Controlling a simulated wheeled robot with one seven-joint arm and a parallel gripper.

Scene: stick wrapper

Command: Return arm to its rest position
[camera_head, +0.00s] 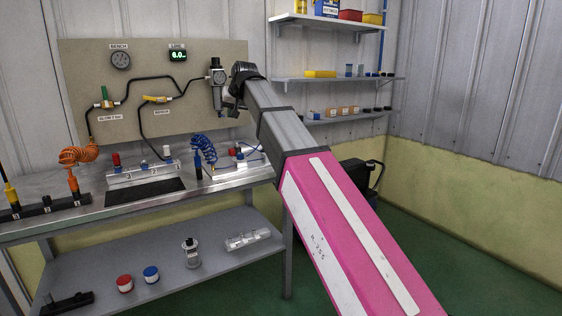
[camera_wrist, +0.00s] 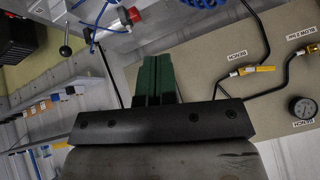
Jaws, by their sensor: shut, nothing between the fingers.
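My gripper (camera_wrist: 155,60) shows in the wrist view with its two green fingers shut together and nothing between them. It is in the air in front of the beige panel (camera_wrist: 215,70), apart from the hoses as far as I can tell. In the head view my arm reaches up and left from the lower right over the bench's right end. Its far end is beside the regulator on the panel (camera_head: 190,62). The fingers are hard to make out there, and I cannot tell the gap to the regulator.
The metal bench (camera_head: 105,208) carries hoses, fittings and a block. Its lower shelf (camera_head: 205,280) holds a red-topped jar (camera_head: 124,284), a blue-topped jar (camera_head: 151,274) and a bottle (camera_head: 191,254). Wall shelves (camera_head: 345,79) stand behind my arm. Green floor (camera_head: 480,230) at right looks clear.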

